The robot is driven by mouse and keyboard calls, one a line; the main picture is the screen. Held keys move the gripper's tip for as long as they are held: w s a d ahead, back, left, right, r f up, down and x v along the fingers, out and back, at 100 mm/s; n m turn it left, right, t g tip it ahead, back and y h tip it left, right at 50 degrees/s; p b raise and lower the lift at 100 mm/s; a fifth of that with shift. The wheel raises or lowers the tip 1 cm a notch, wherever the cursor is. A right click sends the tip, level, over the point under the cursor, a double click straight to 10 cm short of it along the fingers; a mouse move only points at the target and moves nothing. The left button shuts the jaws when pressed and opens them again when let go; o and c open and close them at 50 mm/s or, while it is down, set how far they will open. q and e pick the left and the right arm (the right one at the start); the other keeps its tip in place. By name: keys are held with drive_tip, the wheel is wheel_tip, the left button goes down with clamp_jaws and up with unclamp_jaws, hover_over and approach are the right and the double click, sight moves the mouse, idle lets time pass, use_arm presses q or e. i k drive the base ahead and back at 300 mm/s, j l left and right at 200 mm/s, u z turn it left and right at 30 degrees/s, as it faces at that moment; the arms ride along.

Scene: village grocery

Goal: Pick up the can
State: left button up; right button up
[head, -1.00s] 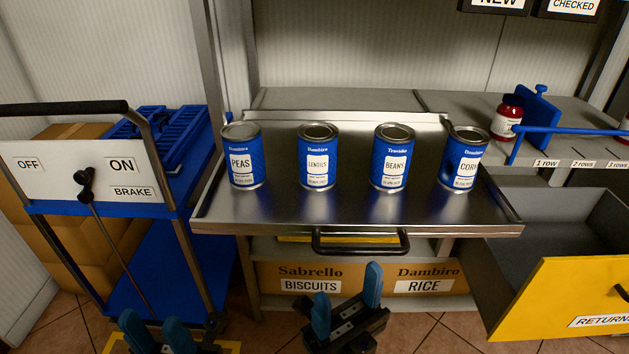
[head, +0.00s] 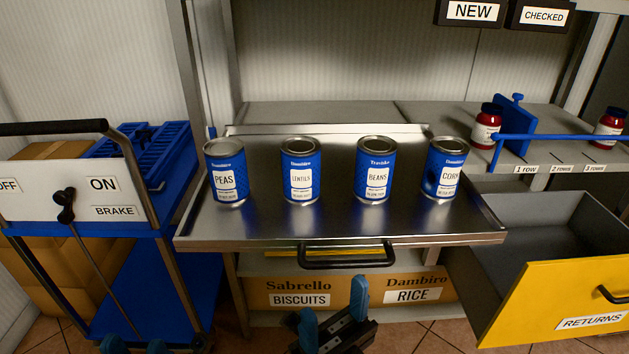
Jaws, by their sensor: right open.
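Several blue cans stand upright in a row on a steel tray (head: 270,228). From left to right they are the peas can (head: 226,172), the lentils can (head: 301,171), the beans can (head: 375,171) and the corn can (head: 445,168). The corn can has a dark patch, maybe a dent, on its left side. My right gripper (head: 334,304) is open and empty, low in front of the tray and below its black handle (head: 347,262). My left gripper (head: 134,344) is cut off by the bottom edge; its blue fingertips show apart, with nothing seen between them.
A blue trolley (head: 165,290) with a brake lever stands at left. A yellow-fronted returns drawer (head: 550,290) is pulled out at right. Red jars, one here (head: 486,126), stand on the shelf behind a blue bar (head: 570,137). Boxes (head: 357,290) sit under the tray.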

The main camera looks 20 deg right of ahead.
sight(447, 155)
drive_tip(key=l+z, duration=0.15)
drive_tip(key=z, duration=0.2)
drive_tip(key=l+z, duration=0.3)
drive_tip(key=z, duration=0.35)
drive_tip(key=k+j+z, duration=0.1)
drive_tip(key=k+z, duration=0.2)
